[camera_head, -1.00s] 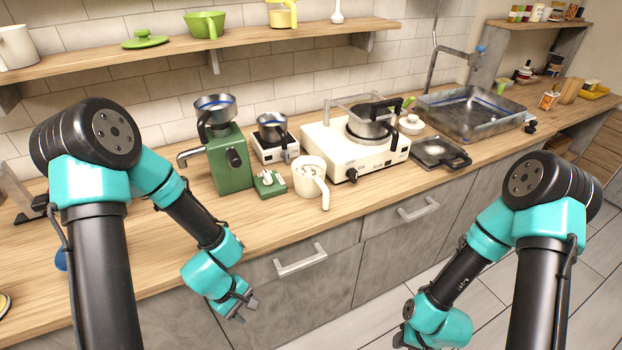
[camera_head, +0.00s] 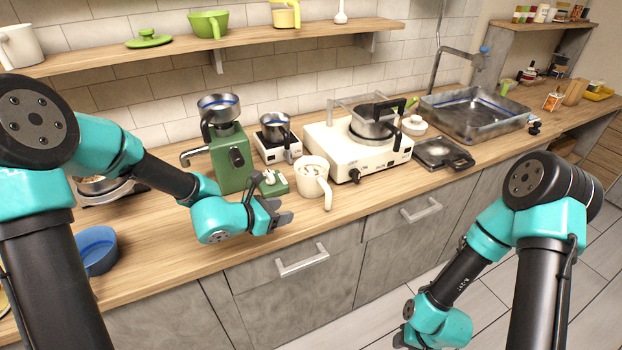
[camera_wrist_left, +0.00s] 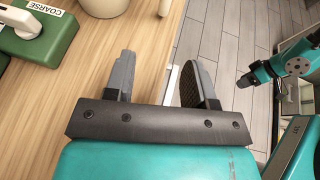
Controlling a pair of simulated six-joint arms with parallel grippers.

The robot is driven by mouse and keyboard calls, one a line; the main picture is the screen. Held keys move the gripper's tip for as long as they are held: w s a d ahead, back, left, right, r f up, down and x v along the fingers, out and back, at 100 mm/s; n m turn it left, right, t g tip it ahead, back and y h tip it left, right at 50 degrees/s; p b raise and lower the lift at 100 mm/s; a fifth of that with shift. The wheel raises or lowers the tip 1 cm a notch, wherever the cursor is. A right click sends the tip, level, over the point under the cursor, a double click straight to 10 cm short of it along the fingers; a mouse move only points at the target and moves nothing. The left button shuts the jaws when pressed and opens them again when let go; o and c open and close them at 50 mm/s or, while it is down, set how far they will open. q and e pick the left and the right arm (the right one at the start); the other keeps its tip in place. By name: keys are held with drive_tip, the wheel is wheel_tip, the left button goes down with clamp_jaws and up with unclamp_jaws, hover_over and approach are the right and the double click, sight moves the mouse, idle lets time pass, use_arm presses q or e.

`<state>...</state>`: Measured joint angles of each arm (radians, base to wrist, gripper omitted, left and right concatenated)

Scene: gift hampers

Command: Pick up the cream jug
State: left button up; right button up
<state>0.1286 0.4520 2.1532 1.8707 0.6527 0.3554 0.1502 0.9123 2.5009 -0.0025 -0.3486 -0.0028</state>
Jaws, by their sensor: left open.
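The cream jug (camera_head: 313,176) is a pale cup-like vessel with a handle on its front right side. It stands upright on the counter, right of the green grinder. Part of its base shows at the top of the left wrist view (camera_wrist_left: 105,6). My left gripper (camera_head: 281,210) is open and empty, in front of and slightly left of the jug, near the counter's front edge. Its fingers show apart in the left wrist view (camera_wrist_left: 161,68). My right gripper (camera_head: 404,339) hangs low at the bottom, over the floor; its fingers are not clear.
The green grinder (camera_head: 230,160) and a small green block (camera_head: 270,185) stand left of the jug. The white stove (camera_head: 355,155) with a pot is close on its right. A blue bowl (camera_head: 97,250) sits at the left. Bare counter (camera_head: 240,258) lies near the front edge.

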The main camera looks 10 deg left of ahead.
sight(328, 205)
use_arm(q)
drive_tip(key=shift+w, duration=0.1)
drive_tip(key=x, duration=1.2)
drive_tip(key=shift+d, duration=0.1)
drive_tip(key=shift+f, duration=0.1)
drive_tip(key=shift+s+d+x, duration=0.15)
drive_tip(key=shift+x, duration=1.15)
drive_tip(key=shift+s+d+x, duration=0.15)
drive_tip(key=shift+x, duration=1.15)
clamp_jaws()
